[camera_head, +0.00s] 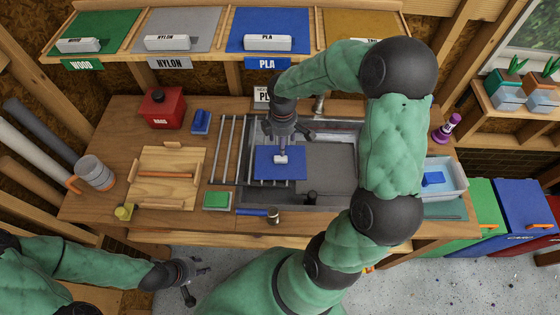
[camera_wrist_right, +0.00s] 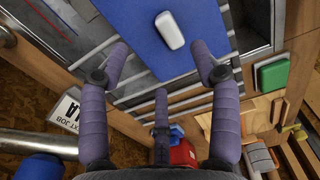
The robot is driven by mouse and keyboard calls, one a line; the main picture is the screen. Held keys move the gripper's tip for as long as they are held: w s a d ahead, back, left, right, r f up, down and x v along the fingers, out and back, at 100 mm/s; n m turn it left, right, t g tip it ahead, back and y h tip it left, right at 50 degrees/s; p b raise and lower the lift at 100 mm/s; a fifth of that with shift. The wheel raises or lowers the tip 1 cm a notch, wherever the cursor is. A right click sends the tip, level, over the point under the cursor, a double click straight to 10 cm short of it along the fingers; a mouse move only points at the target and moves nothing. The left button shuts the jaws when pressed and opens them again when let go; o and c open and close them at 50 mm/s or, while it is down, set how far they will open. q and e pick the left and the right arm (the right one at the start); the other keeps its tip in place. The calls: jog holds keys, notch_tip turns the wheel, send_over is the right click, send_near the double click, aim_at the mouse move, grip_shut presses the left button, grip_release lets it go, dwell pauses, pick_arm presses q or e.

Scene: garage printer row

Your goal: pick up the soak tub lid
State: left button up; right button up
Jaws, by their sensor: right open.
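The flat square wooden panel with an orange bar handle (camera_head: 150,188) lies on the left of the bench; I take it to be the soak tub lid. Nothing grips it. My right gripper (camera_head: 284,134) is open and points down over the sink, to the right of the panel. Below it is a blue plate (camera_head: 264,170) with a small white block (camera_head: 281,159) on it. In the right wrist view the open fingers (camera_wrist_right: 160,62) surround empty space, with the blue plate (camera_wrist_right: 135,35) beyond. My left gripper (camera_head: 188,279) is open and empty, low in front of the bench.
A red box (camera_head: 162,110) and a grey bucket (camera_head: 94,171) stand near the panel. A pale tub (camera_head: 456,181) with a blue item stands at the right. A shelf runs along the back.

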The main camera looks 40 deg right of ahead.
aim_at(281, 160)
notch_tip(281, 160, down, 3)
jog(key=shift+r, duration=0.1)
jog(key=shift+s+a+f+b, duration=0.15)
jog(key=shift+f+b, duration=0.15)
jog(key=shift+f, duration=0.6)
jog(key=shift+w+a+f+b, duration=0.15)
jog(key=shift+f+b, duration=0.1)
jog(key=shift+f, duration=0.6)
jog(key=shift+s+a+f+b, duration=0.15)
jog(key=shift+f+b, duration=0.15)
jog(key=shift+f, duration=0.6)
jog(key=c, duration=1.3)
